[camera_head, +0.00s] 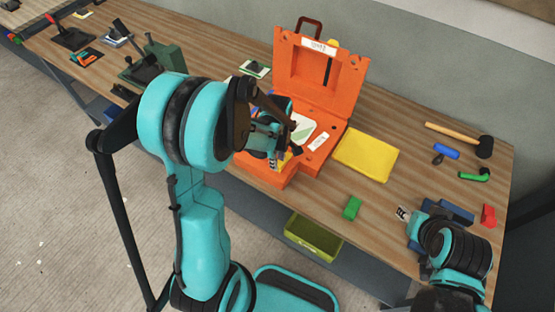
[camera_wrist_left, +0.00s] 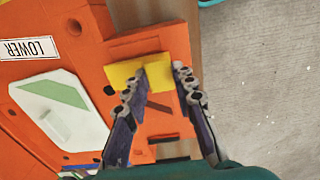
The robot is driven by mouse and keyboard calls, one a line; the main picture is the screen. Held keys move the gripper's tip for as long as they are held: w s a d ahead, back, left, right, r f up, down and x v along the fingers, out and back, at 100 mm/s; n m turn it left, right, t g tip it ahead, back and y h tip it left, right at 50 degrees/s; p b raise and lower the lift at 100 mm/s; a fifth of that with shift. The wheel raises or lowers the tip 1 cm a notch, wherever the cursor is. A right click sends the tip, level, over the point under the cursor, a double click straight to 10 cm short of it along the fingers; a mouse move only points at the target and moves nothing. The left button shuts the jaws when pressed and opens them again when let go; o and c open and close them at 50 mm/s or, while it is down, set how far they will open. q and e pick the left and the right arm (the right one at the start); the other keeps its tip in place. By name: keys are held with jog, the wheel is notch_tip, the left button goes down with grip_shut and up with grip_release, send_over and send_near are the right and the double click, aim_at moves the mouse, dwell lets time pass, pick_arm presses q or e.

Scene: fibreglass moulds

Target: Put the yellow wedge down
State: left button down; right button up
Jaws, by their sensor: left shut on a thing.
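The yellow wedge (camera_wrist_left: 158,72) sits between the two fingertips of my left gripper (camera_wrist_left: 152,82) in the left wrist view. The gripper is shut on it. Behind it is the orange mould (camera_wrist_left: 165,42), beside a "LOWER" label; I cannot tell whether the wedge touches the mould. Only a sliver of yellow shows there, and my arm hides the rest. My right gripper (camera_head: 428,228) is low at the bench's right end, its fingers unclear.
The mould's upper half (camera_head: 343,75) stands raised behind. A yellow slab (camera_head: 366,155) and a green block (camera_head: 352,207) lie to its right. A mallet (camera_head: 455,135), a blue item and a red block (camera_head: 488,215) are farther right. A green bin (camera_head: 313,237) is below the bench edge.

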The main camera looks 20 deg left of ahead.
pick_arm(q)
jog(key=c, duration=1.7)
grip_release()
jog(key=shift+f, duration=0.2)
jog(key=o, duration=0.4)
jog(key=shift+o, duration=0.2)
jog(key=shift+r, duration=0.2)
jog(key=shift+r+p, duration=0.3)
notch_tip(320, 180, up, 12)
jog(key=f+p, duration=0.1)
jog(key=p, duration=0.2)
jog(key=s+d+r+m+t, duration=0.4)
jog(key=s+r+m+t, duration=0.3)
jog(key=m, duration=0.9)
jog(key=s+r, duration=0.1)
jog(key=s, duration=0.2)
jog(key=shift+s+d, duration=0.2)
jog(key=shift+s, duration=0.1)
